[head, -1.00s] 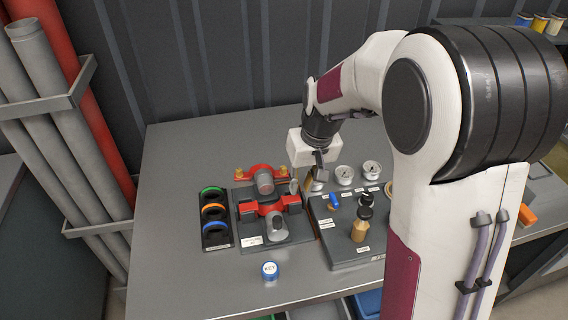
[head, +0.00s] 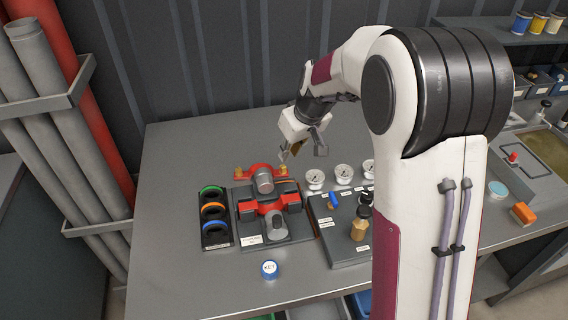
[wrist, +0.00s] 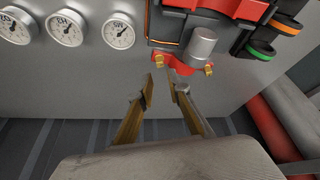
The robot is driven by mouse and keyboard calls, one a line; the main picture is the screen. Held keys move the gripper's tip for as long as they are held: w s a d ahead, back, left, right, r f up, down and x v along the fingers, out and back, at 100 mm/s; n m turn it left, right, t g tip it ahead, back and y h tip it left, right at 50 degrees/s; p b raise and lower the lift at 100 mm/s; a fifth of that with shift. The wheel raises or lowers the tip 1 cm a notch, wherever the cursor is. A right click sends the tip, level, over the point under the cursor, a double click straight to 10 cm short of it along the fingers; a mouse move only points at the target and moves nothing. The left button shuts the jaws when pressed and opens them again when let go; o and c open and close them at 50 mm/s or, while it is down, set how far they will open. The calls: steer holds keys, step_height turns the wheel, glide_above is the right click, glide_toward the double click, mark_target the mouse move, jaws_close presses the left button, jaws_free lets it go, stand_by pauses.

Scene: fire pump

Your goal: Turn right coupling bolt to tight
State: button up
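The red coupling (head: 259,171) with a grey pipe end stands on the dark coupling unit on the bench. Its right brass bolt (head: 281,171) is on the right end of the red flange in the head view. In the wrist view, which looks from the opposite side, that bolt (wrist: 158,60) is on the left. The left brass bolt (head: 239,173) is at the other end. My gripper (head: 289,153) is just behind and above the right bolt. In the wrist view its two fingers (wrist: 163,82) are apart with nothing between them, close to the right bolt but not around it.
Round gauges (head: 343,173) stand right of the coupling. A rack of coloured rings (head: 214,210) is on its left. A control panel with knobs (head: 345,240) and a blue-white KEY cap (head: 269,270) are nearer the front. The bench behind the coupling is clear.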

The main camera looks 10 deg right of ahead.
mark_target(283, 166)
steer(key=shift+f, duration=0.1)
steer(key=shift+x, duration=3.8)
jaws_close()
